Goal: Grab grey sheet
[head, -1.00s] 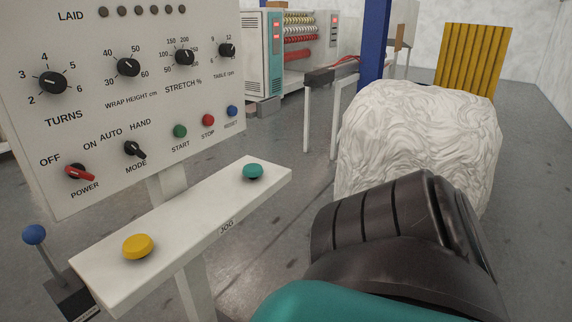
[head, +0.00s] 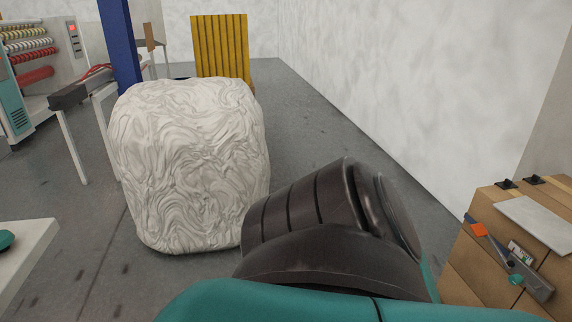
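A flat light-grey sheet (head: 537,224) lies on top of a brown box-like stand at the right edge of the head view. It looks rectangular, and its right end is close to the picture's edge. A dark, ribbed link of my own arm with teal parts fills the lower middle, left of the stand. Neither gripper shows, so I cannot see whether they are open or shut.
The brown stand (head: 480,262) also carries black clips, an orange piece (head: 477,229) and a grey tool (head: 527,279) with a teal knob. A large white wrapped bale (head: 185,165) stands left of my arm. A yellow ribbed panel (head: 221,46) is behind it. Grey floor lies between bale and wall.

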